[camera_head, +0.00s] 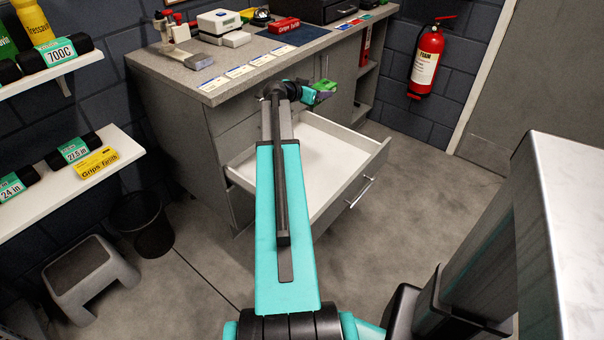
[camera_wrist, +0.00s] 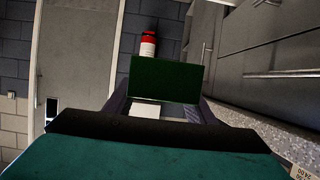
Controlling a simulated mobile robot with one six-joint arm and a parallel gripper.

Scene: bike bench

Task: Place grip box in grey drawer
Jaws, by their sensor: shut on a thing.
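My gripper (camera_head: 308,93) is shut on a small green box (camera_head: 323,87), held in the air at the front edge of the bench, near the open grey drawer. The green box (camera_wrist: 165,78) also shows between the fingers of my gripper (camera_wrist: 165,105) in the wrist view; no lettering on it is readable. The grey drawer (camera_head: 373,168) is pulled out below the bench top, with a pale, empty-looking interior partly hidden by my arm. A red box lettered "Grips" (camera_head: 284,25) lies on the bench, and a yellow one (camera_head: 97,163) lies on the lower left shelf.
The grey bench (camera_head: 180,72) carries cards, a white device (camera_head: 219,22) and a vise-like tool at its left. A fire extinguisher (camera_head: 427,62) hangs on the back wall. A stool (camera_head: 90,268) and a bin (camera_head: 146,225) stand at left. The floor right of the drawer is clear.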

